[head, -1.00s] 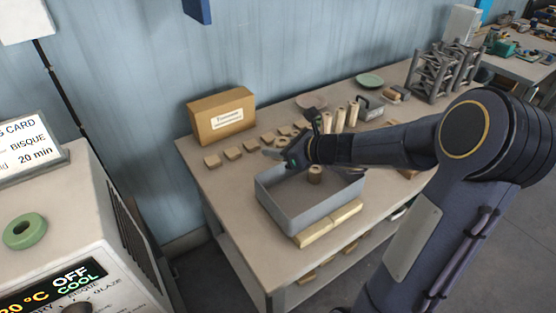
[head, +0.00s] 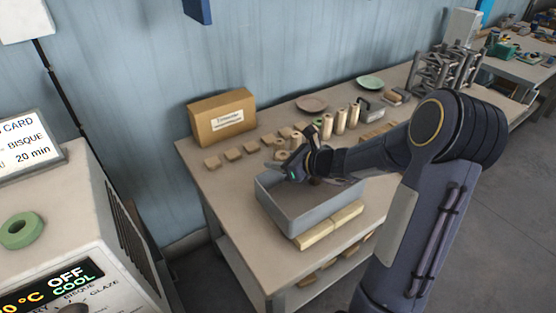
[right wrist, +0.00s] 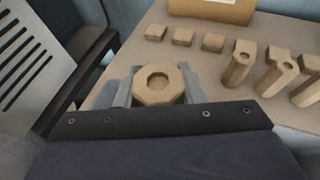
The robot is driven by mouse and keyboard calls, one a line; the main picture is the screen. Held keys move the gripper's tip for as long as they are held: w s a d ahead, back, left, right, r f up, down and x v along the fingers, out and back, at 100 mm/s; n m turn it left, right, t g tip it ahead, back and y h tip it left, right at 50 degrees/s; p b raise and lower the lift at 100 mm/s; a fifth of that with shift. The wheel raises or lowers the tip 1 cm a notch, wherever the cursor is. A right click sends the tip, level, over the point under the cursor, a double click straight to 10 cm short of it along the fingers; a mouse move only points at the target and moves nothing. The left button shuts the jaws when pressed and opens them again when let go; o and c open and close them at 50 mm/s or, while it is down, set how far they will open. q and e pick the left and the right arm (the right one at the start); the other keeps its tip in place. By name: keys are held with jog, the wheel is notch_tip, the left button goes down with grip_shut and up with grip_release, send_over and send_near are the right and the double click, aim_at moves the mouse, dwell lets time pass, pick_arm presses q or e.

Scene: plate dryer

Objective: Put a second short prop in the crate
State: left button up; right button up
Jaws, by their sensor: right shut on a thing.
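My right gripper (head: 277,168) is over the back left part of the grey crate (head: 303,222). In the right wrist view it is shut on a short prop (right wrist: 158,84), a tan octagonal block with a round hole in its top. In the head view the held prop is not clearly visible. Something brown shows inside the crate below my right forearm, likely another short prop, mostly hidden. More tan props stand behind the crate; one shows in the right wrist view (right wrist: 238,64). My left gripper is not in view.
Small tan blocks (head: 233,154) lie in a row left of the standing props. A cardboard box (head: 222,117) stands at the back left. Two long tan bars (head: 314,235) lie along the crate's front. Plates and grey racks (head: 437,72) are farther right.

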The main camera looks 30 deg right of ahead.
jog(key=shift+f, duration=0.3)
jog(key=o, duration=1)
jog(key=shift+o, duration=0.2)
